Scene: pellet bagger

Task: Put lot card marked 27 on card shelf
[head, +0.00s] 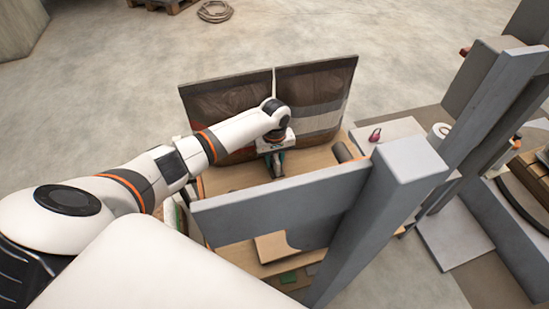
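My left arm reaches across from the left. Its gripper (276,168) points down over the wooden worktop (228,178), in front of two brown bags and behind a grey panel. Its fingers are small here, and I cannot tell whether they hold anything. I cannot read a 27 on anything. A small green flat piece (288,277) and a grey one (313,269) lie low in front of the panel; I cannot tell whether either is a lot card. I cannot pick out the card shelf with certainty. My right gripper is not in view.
The grey panel (285,207) and a thick grey post (385,215) stand close in front of the worktop and hide part of it. The brown bags (228,108) stand upright at its back. A dark roller-like piece (342,152) is at its right. Open floor lies behind.

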